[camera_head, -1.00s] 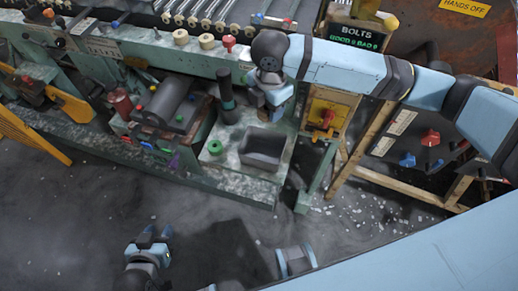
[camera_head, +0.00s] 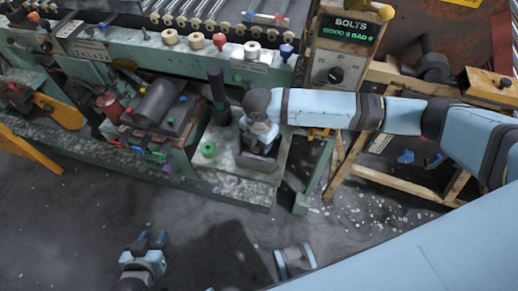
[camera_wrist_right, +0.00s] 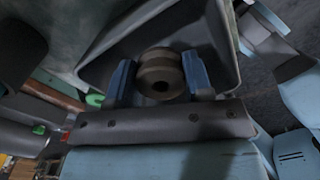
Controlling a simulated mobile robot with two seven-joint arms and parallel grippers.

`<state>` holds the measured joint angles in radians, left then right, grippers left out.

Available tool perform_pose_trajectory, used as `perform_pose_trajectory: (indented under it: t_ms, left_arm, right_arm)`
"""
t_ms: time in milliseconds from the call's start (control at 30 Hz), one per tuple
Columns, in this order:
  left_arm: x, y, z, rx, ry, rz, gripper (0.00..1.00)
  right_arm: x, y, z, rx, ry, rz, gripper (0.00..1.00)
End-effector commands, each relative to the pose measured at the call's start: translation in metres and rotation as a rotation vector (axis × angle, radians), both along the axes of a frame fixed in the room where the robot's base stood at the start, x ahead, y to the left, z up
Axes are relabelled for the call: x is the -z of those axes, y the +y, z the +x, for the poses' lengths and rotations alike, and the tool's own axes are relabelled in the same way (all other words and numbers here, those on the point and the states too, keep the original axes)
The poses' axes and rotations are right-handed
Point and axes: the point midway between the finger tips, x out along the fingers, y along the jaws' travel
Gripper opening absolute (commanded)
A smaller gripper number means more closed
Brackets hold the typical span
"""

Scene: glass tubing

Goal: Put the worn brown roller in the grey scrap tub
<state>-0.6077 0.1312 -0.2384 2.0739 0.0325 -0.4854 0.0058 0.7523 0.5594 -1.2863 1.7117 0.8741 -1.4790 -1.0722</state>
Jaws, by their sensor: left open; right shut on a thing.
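The worn brown roller (camera_wrist_right: 160,73) is between the blue fingers of my right gripper (camera_wrist_right: 158,78) in the right wrist view. The fingers are shut on it, with the tub's interior behind it. The grey scrap tub (camera_wrist_right: 232,32) surrounds the roller in that view; whether the roller touches the floor of the tub I cannot tell. In the head view my right gripper (camera_head: 259,143) points down at the tub (camera_head: 260,163) and hides most of it, and the roller is hidden. My left gripper (camera_head: 152,242) is open and empty, low over the floor.
A dark upright cylinder (camera_head: 218,95) and a green ring (camera_head: 208,149) are left of the tub. Cream rollers (camera_head: 170,36), a red knob (camera_head: 219,41) and a pale roller (camera_head: 252,50) line the rail behind. A BOLTS panel (camera_head: 347,50) stands to the right.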

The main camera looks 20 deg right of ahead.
Motion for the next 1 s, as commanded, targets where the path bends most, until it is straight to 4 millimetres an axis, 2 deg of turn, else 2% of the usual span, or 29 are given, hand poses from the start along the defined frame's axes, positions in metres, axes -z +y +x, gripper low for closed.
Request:
perform_pose_trajectory:
  t_ms: [267, 633, 667, 767, 1000]
  left_arm:
    - [0.004, -0.002, 0.001, -0.003, -0.004, -0.004, 0.40]
    - [0.000, -0.004, 0.002, -0.007, -0.006, -0.011, 0.40]
    - [0.000, -0.004, 0.002, -0.007, -0.006, -0.011, 0.40]
    - [0.001, -0.004, 0.002, -0.006, -0.006, -0.010, 0.40]
    - [0.002, -0.002, 0.001, -0.002, -0.006, -0.003, 0.40]
  right_arm:
    - [0.038, 0.000, -0.001, 0.000, 0.002, -0.001, 0.24]
    - [0.042, 0.000, 0.000, 0.001, 0.001, -0.001, 0.24]
    - [0.043, 0.000, 0.000, 0.001, 0.001, -0.001, 0.49]
    - [0.043, 0.000, 0.000, 0.001, 0.000, 0.000, 0.72]
    - [0.042, 0.000, 0.000, 0.001, 0.000, 0.000, 0.72]
